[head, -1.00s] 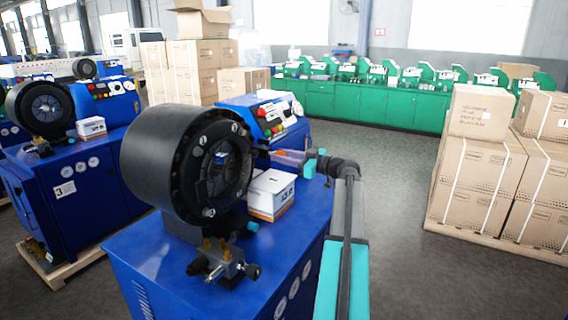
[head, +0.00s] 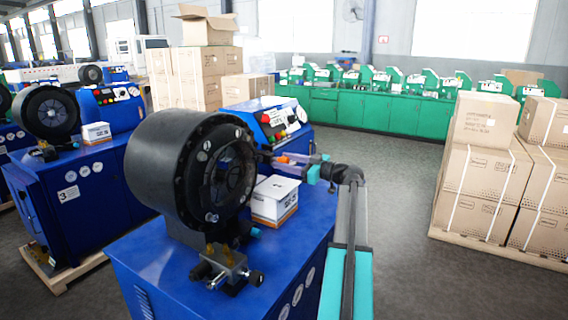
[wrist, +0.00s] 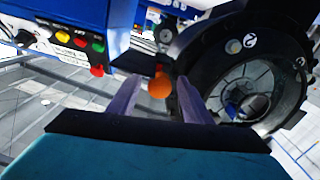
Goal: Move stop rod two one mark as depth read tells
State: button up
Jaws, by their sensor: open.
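My gripper (wrist: 158,92) is open, with purple fingers on either side of an orange knob (wrist: 160,84) in the wrist view. The knob appears between the fingers and slightly beyond them; I cannot tell whether they touch it. In the head view my gripper (head: 279,158) is beside the black crimper head (head: 190,165), and the orange knob (head: 284,159) shows small at the fingers. A dark rod-like part (wrist: 160,68) runs behind the knob. I cannot make out marks on it or a depth reading.
The nearest blue crimper (head: 180,270) carries a white box (head: 275,200) just below my gripper and a control panel (head: 280,122) behind it. Another crimper (head: 65,190), labelled 3, stands left. Stacked cartons (head: 480,170) stand right, with open floor between.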

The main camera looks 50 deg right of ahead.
jog(key=b+v, duration=0.3)
jog(key=v, duration=1)
jog(key=shift+s, duration=0.3)
